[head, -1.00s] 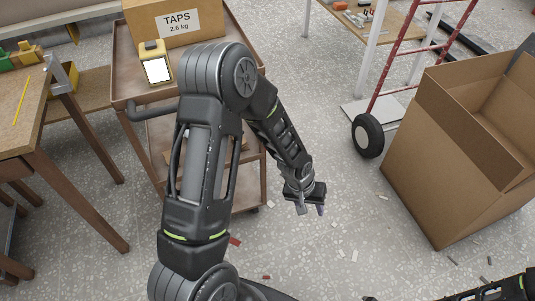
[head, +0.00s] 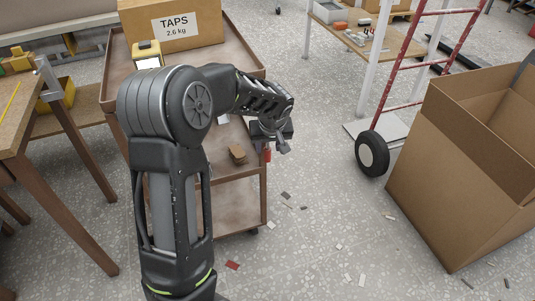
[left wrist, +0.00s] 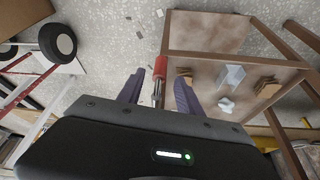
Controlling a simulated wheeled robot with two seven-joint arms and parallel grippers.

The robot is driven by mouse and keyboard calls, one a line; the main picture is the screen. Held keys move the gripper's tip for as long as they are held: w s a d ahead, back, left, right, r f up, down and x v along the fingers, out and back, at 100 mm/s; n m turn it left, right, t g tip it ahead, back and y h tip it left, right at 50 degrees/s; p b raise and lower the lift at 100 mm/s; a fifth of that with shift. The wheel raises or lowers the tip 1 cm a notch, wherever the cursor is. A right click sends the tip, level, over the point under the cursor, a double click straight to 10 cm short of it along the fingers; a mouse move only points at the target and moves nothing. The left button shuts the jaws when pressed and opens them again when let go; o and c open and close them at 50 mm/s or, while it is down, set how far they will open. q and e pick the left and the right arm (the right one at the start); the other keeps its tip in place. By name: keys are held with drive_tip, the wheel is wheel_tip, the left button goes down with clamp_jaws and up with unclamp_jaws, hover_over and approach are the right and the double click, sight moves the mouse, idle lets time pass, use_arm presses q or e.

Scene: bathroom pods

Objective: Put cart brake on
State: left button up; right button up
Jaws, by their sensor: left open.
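The brown cart (head: 236,205) stands in front of me, with its shelves and legs partly behind my left arm. My left gripper (head: 270,143) is at the cart's right side, below the top tray's height. A red-tipped brake lever (head: 267,155) shows just under it. In the left wrist view, the lever's red grip and metal rod (left wrist: 159,70) lie between the two open fingers of my left gripper (left wrist: 158,90), with gaps on both sides. The lever's base is hidden by the gripper body. My right gripper is out of view.
A TAPS box (head: 172,22) and a yellow device (head: 147,55) sit on the cart's top. A wooden table (head: 25,125) is at left. A hand truck (head: 372,153) and a large open cardboard box (head: 445,150) stand at right. Floor between is clear except small scraps.

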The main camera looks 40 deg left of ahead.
sight(268, 150)
use_arm(q)
drive_tip(key=x, duration=0.6)
drive_tip(key=shift+b, duration=0.35)
drive_tip(key=shift+c, duration=0.3)
clamp_jaws()
idle(0.7)
